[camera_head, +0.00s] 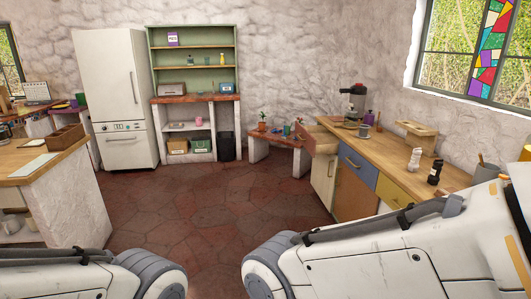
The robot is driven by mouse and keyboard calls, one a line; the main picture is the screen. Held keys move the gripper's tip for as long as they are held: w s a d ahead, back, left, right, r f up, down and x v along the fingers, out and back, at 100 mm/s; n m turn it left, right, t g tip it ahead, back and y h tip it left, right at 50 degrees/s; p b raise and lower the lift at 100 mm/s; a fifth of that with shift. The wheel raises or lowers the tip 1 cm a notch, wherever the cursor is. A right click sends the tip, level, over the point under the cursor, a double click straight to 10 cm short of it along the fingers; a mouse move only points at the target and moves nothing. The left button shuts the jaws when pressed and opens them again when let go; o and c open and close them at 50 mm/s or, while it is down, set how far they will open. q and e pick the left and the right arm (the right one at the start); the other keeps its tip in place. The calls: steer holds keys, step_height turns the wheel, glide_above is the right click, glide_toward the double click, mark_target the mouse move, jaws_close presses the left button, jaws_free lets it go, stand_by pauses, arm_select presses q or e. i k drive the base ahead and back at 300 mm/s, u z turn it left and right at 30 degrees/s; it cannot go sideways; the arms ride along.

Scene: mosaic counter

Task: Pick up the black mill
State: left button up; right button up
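The black mill (434,173) stands upright on the wooden counter top at the right. It is small in view, dark, with a light patch on its body. A white mill or shaker (414,160) stands just to its left and slightly farther back. Links of both my arms show along the bottom of the picture, the right one in front of the near part of the counter. Neither gripper is in view. Nothing covers the black mill.
The counter (388,168) also bears a coffee machine (354,103), a wooden stand (416,134) and a grey cup (486,174). An upper drawer (325,144) at its far end looks pulled out. The tiled floor (215,208) is clear. Another counter (28,170) stands left.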

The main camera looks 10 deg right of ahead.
mark_target(433, 178)
steer(key=z, duration=0.3)
steer(key=i, duration=1.65)
steer(key=z, duration=1.45)
steer(key=i, duration=1.15)
steer(key=z, duration=1)
steer(key=i, duration=0.25)
steer(key=z, duration=0.05)
